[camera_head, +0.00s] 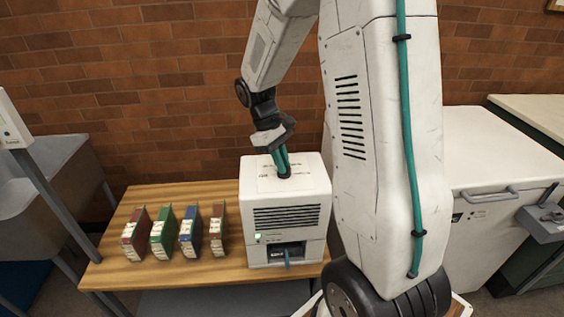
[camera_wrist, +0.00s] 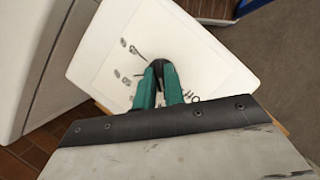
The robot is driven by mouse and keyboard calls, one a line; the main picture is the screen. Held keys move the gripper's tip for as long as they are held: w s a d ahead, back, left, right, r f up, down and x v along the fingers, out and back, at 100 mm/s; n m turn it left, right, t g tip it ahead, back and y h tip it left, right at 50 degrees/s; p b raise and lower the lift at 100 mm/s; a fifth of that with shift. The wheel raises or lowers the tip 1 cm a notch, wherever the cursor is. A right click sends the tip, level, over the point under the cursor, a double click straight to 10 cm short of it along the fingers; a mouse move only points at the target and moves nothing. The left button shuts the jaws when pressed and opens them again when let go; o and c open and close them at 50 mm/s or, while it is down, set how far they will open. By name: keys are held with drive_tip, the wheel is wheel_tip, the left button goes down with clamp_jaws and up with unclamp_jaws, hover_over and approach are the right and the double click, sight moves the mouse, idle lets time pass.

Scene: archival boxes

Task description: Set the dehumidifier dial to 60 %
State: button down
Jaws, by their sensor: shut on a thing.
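The white dehumidifier (camera_head: 287,218) stands on a wooden table, with dark vent slats on its front and a small green light at lower left. Its top panel also shows in the wrist view (camera_wrist: 108,50), with dark printed marks around the dial. The dark dial (camera_wrist: 157,66) sits on this top panel. My gripper (camera_head: 284,174) reaches down from above, and its green fingers are shut on the dial. The fingers also show in the wrist view (camera_wrist: 159,84). They cover much of the dial, and I cannot read which mark it points to.
Several upright binders, red, green (camera_head: 164,233), blue and dark red, stand on the wooden table (camera_head: 178,194) left of the dehumidifier. A white chest with a handle (camera_head: 478,170) stands at right. A brick wall is behind.

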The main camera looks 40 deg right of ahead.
sight(274, 170)
drive_tip(key=shift+m, duration=0.5)
drive_tip(key=c, duration=1.5)
unclamp_jaws()
drive_tip(key=v, duration=0.7)
drive_tip(key=shift+w+r, duration=0.25)
drive_tip(key=shift+r, duration=0.1)
drive_tip(key=shift+d, duration=0.1)
